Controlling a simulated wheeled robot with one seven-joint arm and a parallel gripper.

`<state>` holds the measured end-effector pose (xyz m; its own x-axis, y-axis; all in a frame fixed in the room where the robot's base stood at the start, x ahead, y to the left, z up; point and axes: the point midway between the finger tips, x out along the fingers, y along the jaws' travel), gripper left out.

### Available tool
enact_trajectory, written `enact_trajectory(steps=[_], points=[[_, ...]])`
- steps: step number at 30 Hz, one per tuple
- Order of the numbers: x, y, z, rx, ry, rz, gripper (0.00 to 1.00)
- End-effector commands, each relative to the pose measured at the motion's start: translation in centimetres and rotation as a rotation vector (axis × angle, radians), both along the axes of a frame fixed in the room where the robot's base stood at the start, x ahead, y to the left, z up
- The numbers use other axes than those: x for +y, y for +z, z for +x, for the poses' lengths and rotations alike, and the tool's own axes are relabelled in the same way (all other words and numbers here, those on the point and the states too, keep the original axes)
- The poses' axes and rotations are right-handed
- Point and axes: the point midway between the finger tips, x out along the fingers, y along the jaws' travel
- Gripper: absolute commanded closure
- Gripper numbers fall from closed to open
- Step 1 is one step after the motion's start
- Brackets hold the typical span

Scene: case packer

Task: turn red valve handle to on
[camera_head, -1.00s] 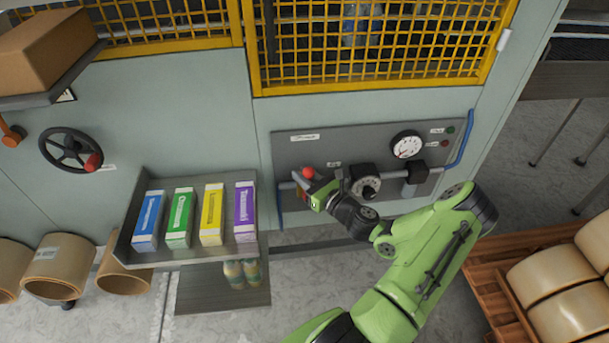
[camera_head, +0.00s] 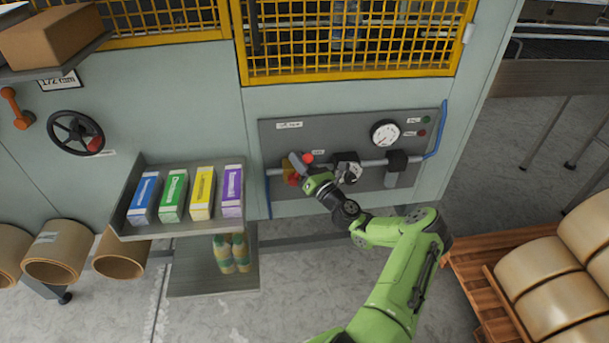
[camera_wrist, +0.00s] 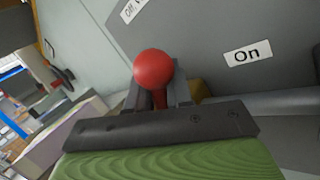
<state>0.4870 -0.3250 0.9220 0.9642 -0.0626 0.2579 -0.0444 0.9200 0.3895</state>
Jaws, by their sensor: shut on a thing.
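The red valve handle shows in the wrist view as a red ball (camera_wrist: 153,69) on a short red stem, between the two grey fingers of my gripper (camera_wrist: 158,97). My gripper is shut on the handle. An "On" label (camera_wrist: 248,55) is on the grey panel to the right of the ball. A second label, partly cut off, is at the top. In the head view the red ball (camera_head: 308,158) shows just above my gripper (camera_head: 303,169), by the brass-coloured valve body (camera_head: 289,166) on the pipe. My gripper covers part of the valve.
A dial (camera_head: 347,167), a gauge (camera_head: 385,134) and a dark pipe fitting (camera_head: 397,161) are right of the valve on the panel (camera_head: 345,126). A shelf (camera_head: 130,215) of coloured boxes is at left; a pallet (camera_head: 477,265) stands at right.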

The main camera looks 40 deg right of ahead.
Motion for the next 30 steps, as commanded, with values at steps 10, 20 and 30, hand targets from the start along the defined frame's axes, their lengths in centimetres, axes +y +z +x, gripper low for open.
enact_trajectory(steps=[10, 20, 30], points=[[-1.7, -1.2, 0.0, -0.198, -0.005, 0.274, 1.0], [-2.9, -2.5, -0.8, -0.356, -0.007, 0.506, 1.0], [-3.4, -3.4, -1.2, -0.453, -0.009, 0.649, 1.0]])
